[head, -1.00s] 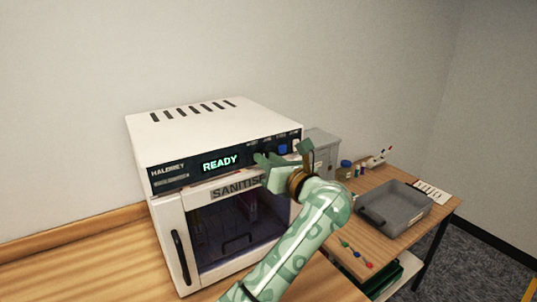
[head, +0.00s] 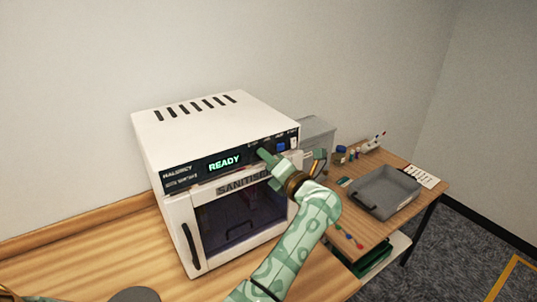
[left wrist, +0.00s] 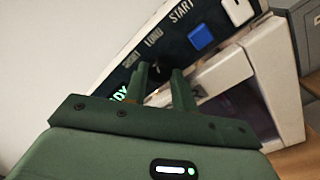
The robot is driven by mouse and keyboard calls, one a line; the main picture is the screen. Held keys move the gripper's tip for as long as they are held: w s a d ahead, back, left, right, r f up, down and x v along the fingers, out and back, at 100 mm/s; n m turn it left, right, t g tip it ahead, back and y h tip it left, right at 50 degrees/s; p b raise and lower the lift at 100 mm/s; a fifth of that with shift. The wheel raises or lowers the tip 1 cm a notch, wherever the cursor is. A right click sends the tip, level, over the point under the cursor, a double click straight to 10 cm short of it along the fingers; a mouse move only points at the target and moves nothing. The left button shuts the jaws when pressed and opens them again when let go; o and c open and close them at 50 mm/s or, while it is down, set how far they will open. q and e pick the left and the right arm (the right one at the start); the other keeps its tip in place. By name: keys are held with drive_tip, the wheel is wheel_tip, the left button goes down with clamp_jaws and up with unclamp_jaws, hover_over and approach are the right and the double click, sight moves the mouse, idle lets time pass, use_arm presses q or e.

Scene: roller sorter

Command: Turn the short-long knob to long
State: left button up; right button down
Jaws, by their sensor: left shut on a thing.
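The white sanitiser (head: 178,140) stands on the wooden counter, its display reading READY. My left gripper (head: 265,157) is at its dark control panel (head: 190,178), right of the display. In the left wrist view its two green fingers (left wrist: 160,80) are shut on the short-long knob (left wrist: 158,72), a small dark knob, one finger on each side. The SHORT and LONG labels are above the knob. The fingers hide much of the knob, so I cannot tell clearly where it points. My right gripper is not in view.
A blue START button (left wrist: 200,37) and a white switch (left wrist: 238,11) sit right of the knob. The sanitiser's door (head: 240,212) is shut below the panel. A grey tray (head: 385,192) and small bottles (head: 341,154) are on the side table at right.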

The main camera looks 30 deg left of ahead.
use_arm(q)
drive_tip(key=shift+m, duration=0.3)
drive_tip(key=o, duration=1)
drive_tip(key=shift+f, duration=0.1)
